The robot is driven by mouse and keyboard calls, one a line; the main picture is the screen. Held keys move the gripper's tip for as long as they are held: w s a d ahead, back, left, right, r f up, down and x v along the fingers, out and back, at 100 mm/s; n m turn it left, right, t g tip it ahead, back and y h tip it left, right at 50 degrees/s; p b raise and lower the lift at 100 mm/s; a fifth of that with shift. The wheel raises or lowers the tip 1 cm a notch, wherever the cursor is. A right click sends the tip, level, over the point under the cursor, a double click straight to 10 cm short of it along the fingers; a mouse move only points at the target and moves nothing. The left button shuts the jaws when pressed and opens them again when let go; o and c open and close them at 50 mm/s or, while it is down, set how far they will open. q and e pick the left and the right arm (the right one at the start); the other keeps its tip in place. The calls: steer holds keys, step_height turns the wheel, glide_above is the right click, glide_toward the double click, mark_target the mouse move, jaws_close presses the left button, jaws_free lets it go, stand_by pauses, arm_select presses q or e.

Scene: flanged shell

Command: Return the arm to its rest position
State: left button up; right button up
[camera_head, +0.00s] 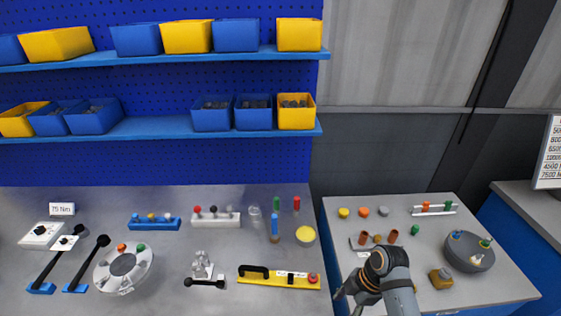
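My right arm comes in from the bottom right, over the front left of the right-hand table. Its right gripper (347,302) points down and left, by the gap between the two benches. Its fingers look spread, with nothing seen between them, though the frame's bottom edge is close. My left gripper is not in view. A silver flanged ring (104,273) with orange and green caps lies on the left bench. A dark grey round shell (480,262) with blue, green and pale pieces on it sits on the right-hand table.
A yellow bar tool (290,281) lies at the left bench's front. The right-hand table (340,222) carries several small coloured parts and a brass block (441,279). Blue and yellow bins (297,110) stand on shelves behind. A monitor (550,155) stands far right.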

steer(key=s+d+r+m+t+h, duration=0.45)
steer(key=s+d+m, duration=0.3)
steer(key=m, duration=1.05)
step_height(320, 180, down, 30)
steer(key=s+d+g+b, duration=0.1)
steer(key=s+d+b, duration=0.15)
steer(key=b, duration=0.25)
arm_select(q)
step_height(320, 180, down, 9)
steer(key=b, duration=0.3)
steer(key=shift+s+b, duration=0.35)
arm_select(e)
steer(key=s+f+g, duration=0.1)
steer(key=s+f, duration=1.8)
steer(key=f, duration=0.2)
steer(key=shift+d, duration=0.25)
